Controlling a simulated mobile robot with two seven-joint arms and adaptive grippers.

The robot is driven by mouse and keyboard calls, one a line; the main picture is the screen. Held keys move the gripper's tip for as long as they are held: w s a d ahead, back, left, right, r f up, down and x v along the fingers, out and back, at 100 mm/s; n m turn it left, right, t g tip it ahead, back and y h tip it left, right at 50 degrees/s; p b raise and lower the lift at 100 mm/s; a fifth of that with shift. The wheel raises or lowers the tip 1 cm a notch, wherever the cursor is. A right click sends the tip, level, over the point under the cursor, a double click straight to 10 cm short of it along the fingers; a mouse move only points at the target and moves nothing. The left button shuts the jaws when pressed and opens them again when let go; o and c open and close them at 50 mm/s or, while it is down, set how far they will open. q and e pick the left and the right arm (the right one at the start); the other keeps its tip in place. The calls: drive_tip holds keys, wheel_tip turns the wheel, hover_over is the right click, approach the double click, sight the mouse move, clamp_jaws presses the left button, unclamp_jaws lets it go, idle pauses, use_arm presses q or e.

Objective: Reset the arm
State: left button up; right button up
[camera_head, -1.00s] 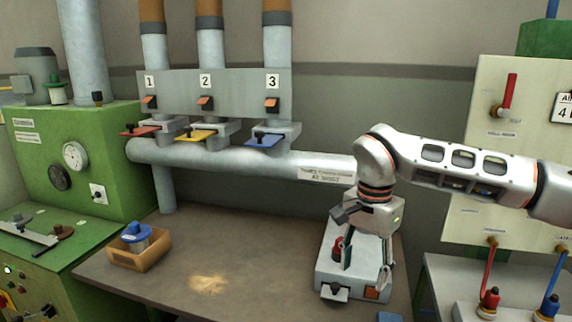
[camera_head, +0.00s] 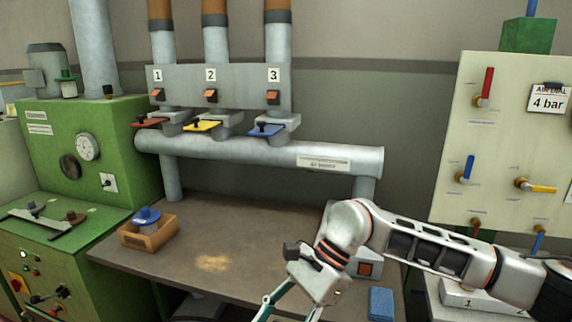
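My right arm comes in from the right, and its gripper (camera_head: 288,308) hangs over the front of the brown workbench (camera_head: 215,250). The two fingers look spread apart, with nothing seen between them. Their tips run to the bottom edge of the picture, so the ends are partly cut off. The arm covers most of a pale machine (camera_head: 367,268) with an orange switch on the bench's right side. My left gripper is not in view.
A wooden box (camera_head: 148,236) with a blue-topped item stands at the bench's left, near a patch of tan dust (camera_head: 212,263). A blue block (camera_head: 381,304) lies at the lower right. A horizontal pipe (camera_head: 240,149) and a green machine (camera_head: 85,150) stand behind and left.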

drive_tip(key=s+a+r+m+g+y, duration=0.1)
drive_tip(key=s+a+r+m+y, duration=0.2)
drive_tip(key=a+m+y, duration=0.2)
drive_tip(key=s+a+r+m+y, duration=0.2)
drive_tip(key=a+r+m+y, duration=0.2)
drive_tip(key=a+y, duration=0.15)
drive_tip(key=w+d+f+m+t, duration=0.3)
drive_tip(key=w+d+m+t, duration=0.2)
drive_tip(key=m+t, duration=0.65)
drive_tip(key=w+d+f+m+t, duration=0.3)
drive_tip(key=w+d+m+t, duration=0.4)
drive_tip(key=m, duration=0.8)
drive_tip(key=d+f+m+t+h, duration=0.3)
drive_tip(key=d+f+m+h, duration=0.2)
drive_tip(key=f+m+h, duration=0.3)
drive_tip(key=s+d+f+m+g+h, duration=0.2)
drive_tip(key=s+d+f+m, duration=0.4)
drive_tip(key=f, duration=0.6)
drive_tip(key=s+d+f+m+g+h, duration=0.3)
drive_tip(key=s+d+f+m+h, duration=0.2)
drive_tip(key=s+d+f, duration=0.6)
wheel_tip(320, 180, down, 3)
drive_tip(key=shift+r+m, duration=0.2)
drive_tip(key=shift+m, duration=1.05)
drive_tip(key=shift+a+g+h, duration=0.1)
drive_tip(key=shift+g+h, duration=0.15)
